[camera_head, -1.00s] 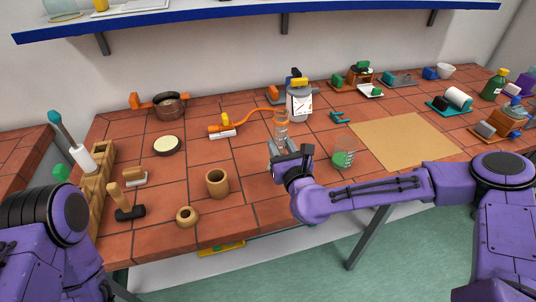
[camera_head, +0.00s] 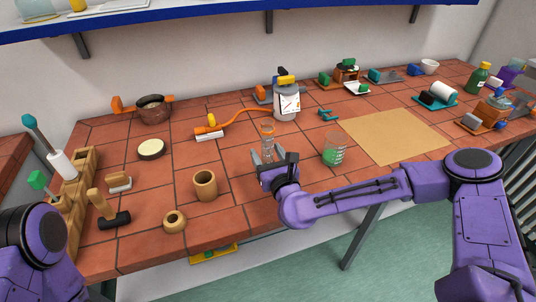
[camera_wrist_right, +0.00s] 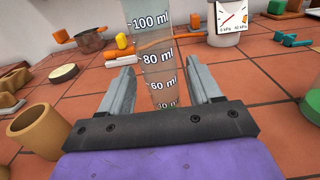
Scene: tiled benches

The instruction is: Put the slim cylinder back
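The slim cylinder (camera_head: 267,138) is a clear measuring cylinder with an orange rim, upright over the bench near its middle. In the right wrist view its ml scale (camera_wrist_right: 157,58) shows; the top is cut off and the base is hidden behind my gripper. My right gripper (camera_head: 270,156) is at its near side, low over the tiles. Its two fingers (camera_wrist_right: 158,84) stand apart, one on each side of the cylinder, with a visible gap on both sides. My left arm shows at the lower left, but its gripper is out of view.
A beaker with green contents (camera_head: 334,152) stands right of my gripper. A wooden cup (camera_head: 205,186) and a small wooden ring (camera_head: 174,221) are to the left. A wooden rack (camera_head: 79,192) holds tools at the left edge. A gauge device (camera_head: 287,103) stands behind the cylinder. A tan mat (camera_head: 396,135) is bare.

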